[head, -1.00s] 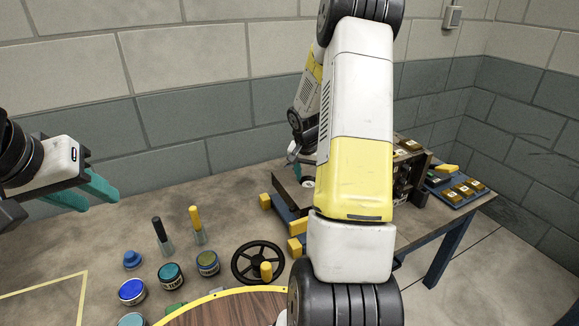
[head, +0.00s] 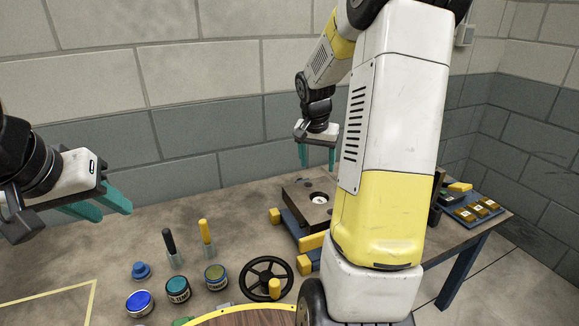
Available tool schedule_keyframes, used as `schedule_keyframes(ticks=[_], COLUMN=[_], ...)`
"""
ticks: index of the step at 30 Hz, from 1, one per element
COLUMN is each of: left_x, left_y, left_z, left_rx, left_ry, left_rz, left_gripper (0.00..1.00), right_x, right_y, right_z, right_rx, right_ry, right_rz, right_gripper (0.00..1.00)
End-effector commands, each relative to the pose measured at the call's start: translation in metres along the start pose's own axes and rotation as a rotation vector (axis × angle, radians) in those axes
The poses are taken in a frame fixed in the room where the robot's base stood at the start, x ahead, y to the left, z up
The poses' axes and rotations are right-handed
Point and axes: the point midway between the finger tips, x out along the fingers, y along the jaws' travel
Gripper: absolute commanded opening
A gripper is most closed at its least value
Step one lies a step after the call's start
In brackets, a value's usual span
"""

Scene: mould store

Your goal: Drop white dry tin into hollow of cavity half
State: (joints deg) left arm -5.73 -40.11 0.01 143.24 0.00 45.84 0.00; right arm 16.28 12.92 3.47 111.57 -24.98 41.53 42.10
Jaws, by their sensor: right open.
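The cavity half (head: 296,194) is a dark block on a blue base on the table, right of centre. A small white round thing, seemingly the white dry tin (head: 318,198), shows in its hollow; it is too small to tell how flat it sits. My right gripper (head: 318,168) is open and empty, fingers pointing down, above and behind the block, apart from the tin. My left gripper (head: 112,212) is open and empty over the table's left side.
A black handwheel (head: 252,281) and several paint tins, including a blue one (head: 139,302), stand in front. Two brush-like tools (head: 206,239) stand upright. My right arm hides the table right of the block. A blue tray (head: 467,213) sits at the far right.

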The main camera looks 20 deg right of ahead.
Motion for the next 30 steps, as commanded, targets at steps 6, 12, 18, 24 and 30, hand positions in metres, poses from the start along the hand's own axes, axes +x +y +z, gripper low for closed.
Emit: schedule_keyframes(ticks=[6,12,18,24,30], left_x=[0.000,0.000,0.000,0.000,0.000], left_y=[0.000,0.000,0.000,0.000,0.000], left_z=[0.000,0.000,0.000,0.000,0.000], left_rx=[0.000,0.000,0.000,0.000,0.000], left_ry=[0.000,0.000,0.000,0.000,0.000], left_rz=[0.000,0.000,0.000,0.000,0.000], left_gripper=[0.36,0.36,0.36,0.36,0.36], right_x=[-0.084,-0.153,-0.187,-0.196,-0.196], right_y=[-0.014,-0.015,-0.007,-0.002,-0.001], right_z=[0.055,0.139,0.212,0.245,0.249], right_rx=[-0.163,-0.379,-0.562,-0.650,-0.661], right_ry=[0.052,0.111,0.171,0.202,0.205], right_rz=[-0.106,-0.250,-0.385,-0.450,-0.457], right_gripper=[0.65,0.65,0.65,0.65,0.65])
